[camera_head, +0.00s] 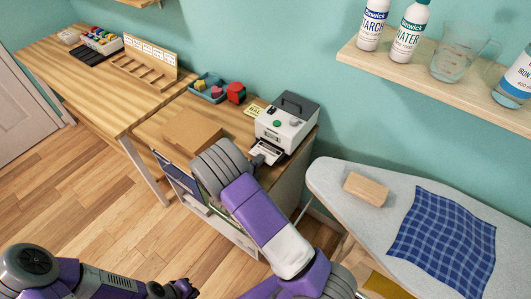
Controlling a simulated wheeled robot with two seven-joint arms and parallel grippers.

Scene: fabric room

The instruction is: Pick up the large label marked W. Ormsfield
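A white printed label (268,151) shows at the front of a grey and white label printer (287,123) on the wooden table. Its print is too small to read, so I cannot tell whether it is the W. Ormsfield label. My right arm reaches across the middle of the view, its grey joint left of the printer and covering part of the table. I cannot make out my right gripper's fingers. My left gripper (181,290) is low at the bottom edge, far from the printer, dark and small. I cannot tell whether it is open.
A cardboard box (192,132), a blue tray (207,88) and a small yellow card (253,111) are near the printer. A wooden rack (148,64) stands farther left. At right are an ironing board (335,180) with a wooden block (366,189) and blue checked cloth (445,240).

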